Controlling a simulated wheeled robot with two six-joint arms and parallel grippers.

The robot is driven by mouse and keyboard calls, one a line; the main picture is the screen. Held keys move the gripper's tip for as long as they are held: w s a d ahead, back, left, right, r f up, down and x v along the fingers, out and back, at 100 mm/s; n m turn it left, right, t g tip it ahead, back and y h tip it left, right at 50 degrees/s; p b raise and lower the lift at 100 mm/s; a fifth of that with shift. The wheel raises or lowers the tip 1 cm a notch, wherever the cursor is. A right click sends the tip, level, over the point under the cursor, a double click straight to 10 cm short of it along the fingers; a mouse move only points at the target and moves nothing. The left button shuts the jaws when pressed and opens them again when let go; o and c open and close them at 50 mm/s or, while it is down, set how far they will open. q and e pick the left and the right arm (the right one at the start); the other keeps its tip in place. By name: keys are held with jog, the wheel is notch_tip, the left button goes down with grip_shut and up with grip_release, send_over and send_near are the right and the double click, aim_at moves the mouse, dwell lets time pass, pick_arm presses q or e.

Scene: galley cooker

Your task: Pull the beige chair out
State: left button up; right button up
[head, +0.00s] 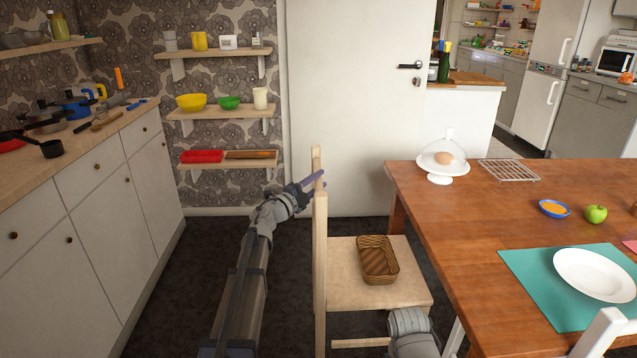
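The beige chair (345,293) stands at the left side of the wooden table (450,220), its back to the left and the right part of its seat at the table's edge. A brown wicker basket (378,260) sits on the seat. My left gripper (314,184) is at the top of the chair back, with its purple-grey fingers by the upright posts. Whether the fingers are closed on the back or only beside it cannot be told. Part of my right arm shows low in the picture near the seat's front corner; its gripper is not in view.
A counter with white cabinets (95,200) runs along the left, with dark open floor (190,285) between it and the chair. A white door (350,110) is behind. The table carries a domed stand (443,166), a rack, an apple and a plate. A white chair (600,335) stands front right.

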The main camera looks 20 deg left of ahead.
pick_arm(q)
jog(key=shift+o, duration=1.4)
jog(key=b+v, duration=0.1)
jog(key=v, duration=0.6)
jog(key=shift+s+a, duration=0.2)
jog(key=shift+s, duration=0.15)
